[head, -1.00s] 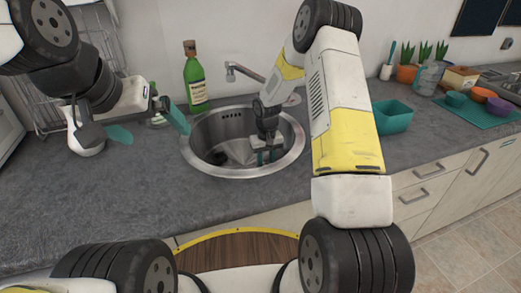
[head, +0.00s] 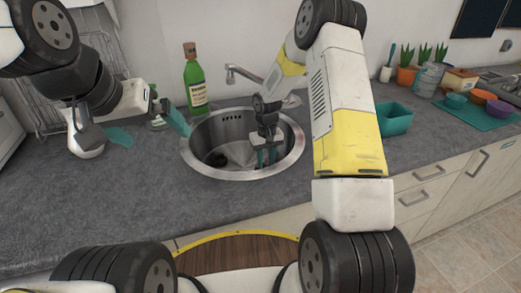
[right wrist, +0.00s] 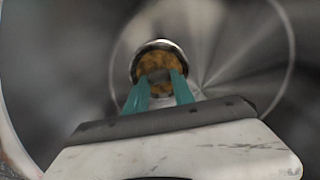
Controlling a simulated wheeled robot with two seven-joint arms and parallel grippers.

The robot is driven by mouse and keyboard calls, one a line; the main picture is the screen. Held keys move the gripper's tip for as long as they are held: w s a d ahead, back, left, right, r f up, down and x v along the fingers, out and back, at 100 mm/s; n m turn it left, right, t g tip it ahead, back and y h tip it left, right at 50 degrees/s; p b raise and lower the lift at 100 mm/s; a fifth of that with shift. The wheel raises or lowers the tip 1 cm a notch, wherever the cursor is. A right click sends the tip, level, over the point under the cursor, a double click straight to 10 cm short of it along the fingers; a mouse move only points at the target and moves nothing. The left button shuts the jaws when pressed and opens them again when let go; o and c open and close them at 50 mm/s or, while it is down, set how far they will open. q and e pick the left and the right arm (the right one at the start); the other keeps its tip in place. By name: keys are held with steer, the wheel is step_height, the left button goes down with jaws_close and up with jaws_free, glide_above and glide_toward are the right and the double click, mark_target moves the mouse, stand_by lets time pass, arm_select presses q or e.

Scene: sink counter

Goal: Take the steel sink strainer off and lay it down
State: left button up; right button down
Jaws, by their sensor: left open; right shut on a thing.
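The steel strainer (right wrist: 158,60) shows in the right wrist view as a small round metal cup with orange-brown bits in it. My right gripper (right wrist: 160,80) has its teal fingertips shut on it. In the head view my right gripper (head: 266,157) is low inside the sink bowl, on its right side; the strainer cannot be made out there. The dark drain hole (head: 216,158) shows to the left of this gripper. My left gripper (head: 149,129) is open and empty, left of the sink, with its teal fingers wide apart.
The round steel sink (head: 198,165) is set in a grey counter (head: 95,205), clear at front left. A green bottle (head: 195,83) and the tap (head: 243,71) stand behind the sink. A teal tub (head: 394,120) stands to the right. A wire rack (head: 105,50) is at back left.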

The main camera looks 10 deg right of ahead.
steer(key=shift+r, duration=0.4)
steer(key=shift+r, duration=0.15)
steer(key=shift+r, duration=0.1)
stand_by(0.3)
